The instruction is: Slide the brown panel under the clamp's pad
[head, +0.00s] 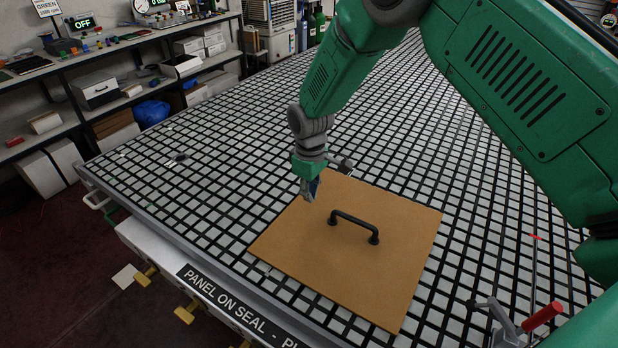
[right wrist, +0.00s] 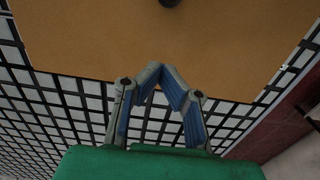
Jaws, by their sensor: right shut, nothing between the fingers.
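The brown panel (head: 345,275) lies flat on the grid table, with a black bar handle (head: 354,223) on its top. The clamp (head: 506,326) stands at the bottom right, apart from the panel, with a red grip (head: 542,318); the frame edge cuts it off. I cannot clearly make out its pad. My right gripper (head: 310,190) is over the panel's far left edge, to the left of the handle. In the right wrist view its fingertips (right wrist: 160,70) meet, empty, in front of the panel (right wrist: 110,40); contact with it cannot be told. My left gripper is not in view.
The grid table (head: 220,185) is largely clear around the panel. A thin rod with a red tip (head: 534,237) rises near the clamp. Yellow knobs (head: 187,312) stick out along the table's near side. Shelves with boxes (head: 95,92) stand at the left.

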